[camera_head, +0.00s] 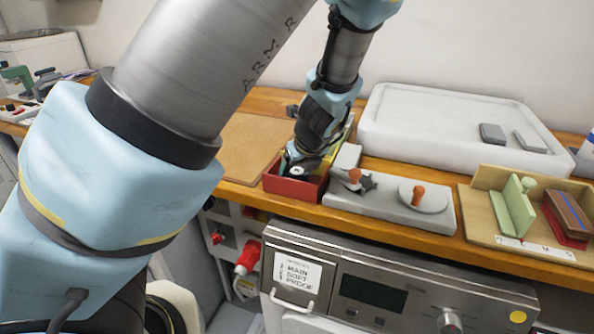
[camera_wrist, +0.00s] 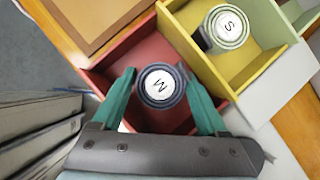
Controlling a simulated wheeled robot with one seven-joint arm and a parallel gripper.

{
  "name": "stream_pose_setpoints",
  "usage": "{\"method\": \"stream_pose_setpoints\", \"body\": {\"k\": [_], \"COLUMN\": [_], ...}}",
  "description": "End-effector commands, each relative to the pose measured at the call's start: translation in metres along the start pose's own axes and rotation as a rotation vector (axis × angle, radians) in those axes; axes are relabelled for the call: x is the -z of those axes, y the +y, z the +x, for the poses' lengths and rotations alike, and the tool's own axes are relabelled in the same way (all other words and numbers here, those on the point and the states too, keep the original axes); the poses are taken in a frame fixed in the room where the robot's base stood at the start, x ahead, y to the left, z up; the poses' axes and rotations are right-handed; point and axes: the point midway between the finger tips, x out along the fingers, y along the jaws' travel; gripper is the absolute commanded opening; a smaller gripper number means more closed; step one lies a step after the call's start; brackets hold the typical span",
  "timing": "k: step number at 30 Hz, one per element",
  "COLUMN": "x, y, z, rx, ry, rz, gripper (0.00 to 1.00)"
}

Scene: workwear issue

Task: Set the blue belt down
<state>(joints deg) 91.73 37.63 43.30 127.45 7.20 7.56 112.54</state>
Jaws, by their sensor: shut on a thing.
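The blue belt (camera_wrist: 160,101) is a dark blue-grey roll with a white disc marked M on top. My gripper (camera_wrist: 158,76) is shut on it, one teal finger on each side. In the wrist view the belt is over or inside the red compartment (camera_wrist: 98,86); its height above the floor is hard to tell. In the head view my gripper (camera_head: 297,162) reaches down into the red box (camera_head: 283,187), and the white disc shows at its tip. The belt's underside is hidden.
A yellow compartment (camera_wrist: 251,76) adjoins the red one and holds a greenish roll marked S (camera_wrist: 229,27). A brown board (camera_head: 248,147) lies left. A grey plate with orange-knobbed parts (camera_head: 383,207), a white tray (camera_head: 400,147) and a wooden rack (camera_head: 484,228) stand right.

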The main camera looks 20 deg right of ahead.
Motion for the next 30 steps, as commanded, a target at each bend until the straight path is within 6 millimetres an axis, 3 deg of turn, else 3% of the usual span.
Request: {"method": "stream_pose_setpoints", "body": {"k": [1, 2, 4, 13, 17, 30], "x": [0.001, 0.001, 0.001, 0.000, 0.000, 0.000], "y": [0.000, 0.000, 0.000, 0.000, -0.002, -0.002], "z": [0.002, 0.002, 0.001, 0.000, -0.011, -0.097], "rx": [-0.001, 0.000, 0.000, 0.000, 0.005, 0.007], "ry": [0.000, 0.000, 0.000, 0.000, 0.000, 0.001], "rz": [0.001, 0.001, 0.001, 0.000, 0.002, 0.002], "gripper": [0.04, 0.78, 0.86, 0.89, 0.89, 0.89]}}
